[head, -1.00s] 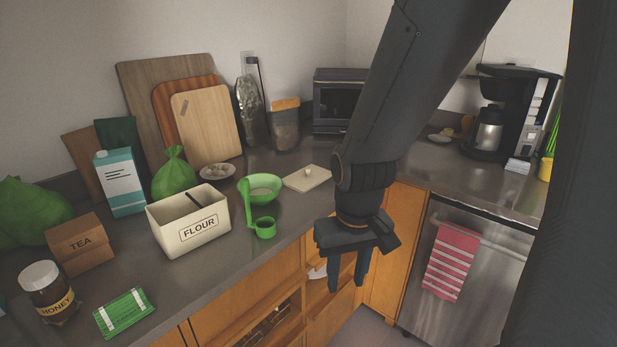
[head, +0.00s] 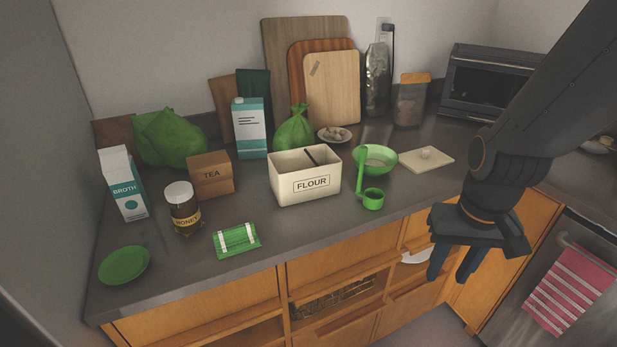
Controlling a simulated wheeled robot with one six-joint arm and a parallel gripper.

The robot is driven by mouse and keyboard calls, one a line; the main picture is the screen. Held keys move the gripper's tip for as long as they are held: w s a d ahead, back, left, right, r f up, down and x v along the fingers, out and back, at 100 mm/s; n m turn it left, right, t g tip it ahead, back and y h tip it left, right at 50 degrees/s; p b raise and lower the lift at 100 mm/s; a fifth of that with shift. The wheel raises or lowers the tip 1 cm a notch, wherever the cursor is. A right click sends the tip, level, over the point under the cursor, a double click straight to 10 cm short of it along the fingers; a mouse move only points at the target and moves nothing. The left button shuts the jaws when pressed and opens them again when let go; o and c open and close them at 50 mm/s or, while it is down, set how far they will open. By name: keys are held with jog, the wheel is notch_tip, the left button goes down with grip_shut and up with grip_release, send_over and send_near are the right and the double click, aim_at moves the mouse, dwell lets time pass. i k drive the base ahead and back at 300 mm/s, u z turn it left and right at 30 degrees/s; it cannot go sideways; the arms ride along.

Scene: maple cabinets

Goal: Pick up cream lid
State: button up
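My gripper (head: 455,276) hangs in front of the counter edge, to the right of and nearer than the lid. Its two fingers point down with a narrow gap between them, and nothing shows in them. The open cream flour box (head: 305,187) stands left of the bowl, with a dark stick-like thing in it.
A green bowl (head: 376,159) and green measuring cup (head: 372,199) sit just left of the lid. A toaster oven (head: 490,85) stands behind it to the right. Cutting boards (head: 331,90) lean on the wall. Open shelves and a drawer are below the counter.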

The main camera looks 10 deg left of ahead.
aim_at(423, 159)
jog(key=u, duration=2.65)
jog(key=k, duration=1.5)
jog(key=z, duration=1.9)
jog(key=i, duration=1.5)
